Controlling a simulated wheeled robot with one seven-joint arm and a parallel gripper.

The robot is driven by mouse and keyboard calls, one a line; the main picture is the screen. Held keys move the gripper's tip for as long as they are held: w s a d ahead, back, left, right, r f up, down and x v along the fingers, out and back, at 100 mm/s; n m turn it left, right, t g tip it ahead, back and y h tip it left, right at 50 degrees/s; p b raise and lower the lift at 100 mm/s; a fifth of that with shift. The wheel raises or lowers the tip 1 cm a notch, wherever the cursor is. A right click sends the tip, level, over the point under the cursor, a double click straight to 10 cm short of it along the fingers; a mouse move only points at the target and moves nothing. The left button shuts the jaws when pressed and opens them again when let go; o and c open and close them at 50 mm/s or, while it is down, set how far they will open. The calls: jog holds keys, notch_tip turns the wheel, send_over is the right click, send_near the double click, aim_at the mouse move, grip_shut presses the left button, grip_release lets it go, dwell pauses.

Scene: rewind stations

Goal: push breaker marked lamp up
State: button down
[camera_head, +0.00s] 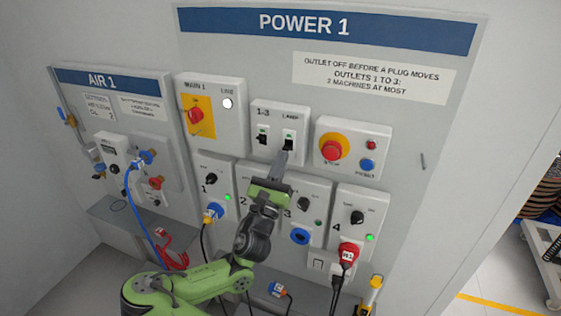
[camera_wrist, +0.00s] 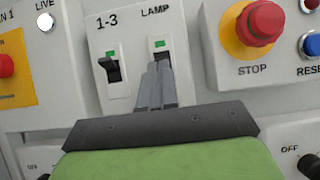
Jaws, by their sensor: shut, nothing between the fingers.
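The breaker marked LAMP (camera_head: 289,140) is the right one of two on a white box on the POWER 1 panel. A green patch (camera_wrist: 160,43) shows above it in the wrist view. Its lever is mostly hidden by my fingers in the wrist view. My gripper (camera_head: 283,155) is shut and empty, with its fingertips at the lower part of the LAMP breaker; it also shows in the wrist view (camera_wrist: 158,66). I cannot tell whether the tips touch the lever. The breaker marked 1-3 (camera_wrist: 110,68) is to the left, also with a green patch.
The red STOP button (camera_head: 331,149) on its yellow ring and the blue reset button (camera_head: 367,164) are to the right. The MAIN 1 switch (camera_head: 195,114) is to the left. Outlets with knobs sit below, with a red plug (camera_head: 348,254) in outlet 4.

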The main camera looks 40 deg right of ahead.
jog(key=shift+r+y+p, duration=0.25)
jog(key=shift+y+p, duration=0.05)
jog(key=shift+p, duration=0.55)
dwell(0.5)
jog(key=shift+s+a+r+p, duration=0.15)
jog(key=shift+r+p, duration=0.5)
jog(key=shift+p, duration=1.25)
dwell(1.9)
jog(key=shift+f, duration=0.1)
